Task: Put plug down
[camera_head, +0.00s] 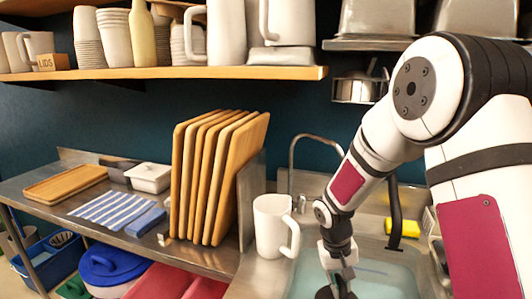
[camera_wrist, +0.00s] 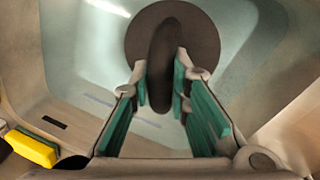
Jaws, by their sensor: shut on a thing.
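The plug (camera_wrist: 131,42) is a dark brown disc with a raised dark grip across its middle. It shows at the top centre of the wrist view. My gripper (camera_wrist: 165,88), with green finger pads, is shut on the grip of the plug. In the head view, my gripper (camera_head: 338,270) points down over the sink (camera_head: 375,281) at the bottom, and the dark plug (camera_head: 325,294) is partly cut off by the frame edge. Pale blue-green water shows in the sink. I cannot tell whether the plug touches the sink bottom.
A white pitcher (camera_head: 271,226) stands at the sink's left edge. A faucet (camera_head: 307,139) rises behind it. A yellow sponge (camera_head: 403,227) lies at the back rim. Upright wooden boards (camera_head: 214,178) stand left on the counter. A shelf (camera_head: 200,73) with crockery hangs above.

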